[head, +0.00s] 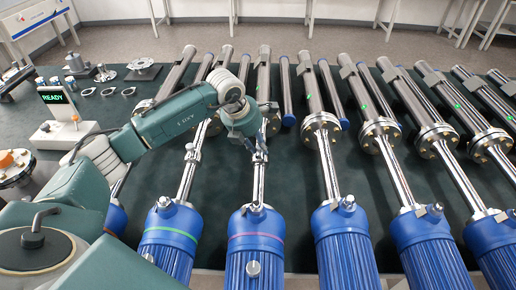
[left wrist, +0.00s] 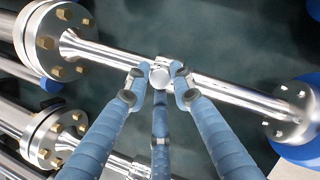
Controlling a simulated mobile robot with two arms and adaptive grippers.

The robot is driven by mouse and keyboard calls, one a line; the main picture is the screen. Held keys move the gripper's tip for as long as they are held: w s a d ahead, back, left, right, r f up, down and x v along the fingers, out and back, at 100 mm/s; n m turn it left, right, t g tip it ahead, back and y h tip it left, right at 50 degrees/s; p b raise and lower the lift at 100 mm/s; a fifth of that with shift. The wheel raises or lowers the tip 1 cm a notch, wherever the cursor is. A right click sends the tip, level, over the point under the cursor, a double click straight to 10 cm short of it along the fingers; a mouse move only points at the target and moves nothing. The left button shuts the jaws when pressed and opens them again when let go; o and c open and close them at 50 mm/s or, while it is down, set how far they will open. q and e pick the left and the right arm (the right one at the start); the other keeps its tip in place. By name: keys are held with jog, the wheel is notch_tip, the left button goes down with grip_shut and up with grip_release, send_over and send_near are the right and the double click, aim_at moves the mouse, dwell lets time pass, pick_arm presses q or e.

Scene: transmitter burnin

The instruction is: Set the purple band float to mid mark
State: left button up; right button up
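The blue housing with a pink-purple band (head: 257,237) stands at the front centre. A shiny stem (head: 259,185) runs from it toward the back. On this stem sits a small metal collar with a round knob, the likely float (left wrist: 160,77), between my fingertips. My left gripper (head: 259,151) is over the stem. In the left wrist view its fingers (left wrist: 160,80) straddle the knob closely, and I cannot tell whether they press on it. No mid mark can be made out on this stem. My right gripper is not in view.
A green-banded blue housing (head: 171,235) stands to the left, with its own collar (head: 193,151). More housings, stems and flanges (head: 321,122) line the right. A display reading READY (head: 55,97) and loose metal fittings lie at the left. Dark green table shows between stems.

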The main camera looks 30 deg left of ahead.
pick_arm(q)
jog(key=o, duration=0.3)
jog(key=shift+s+d+r, duration=0.15)
jog(key=shift+s+d, duration=0.15)
jog(key=v, duration=1.2)
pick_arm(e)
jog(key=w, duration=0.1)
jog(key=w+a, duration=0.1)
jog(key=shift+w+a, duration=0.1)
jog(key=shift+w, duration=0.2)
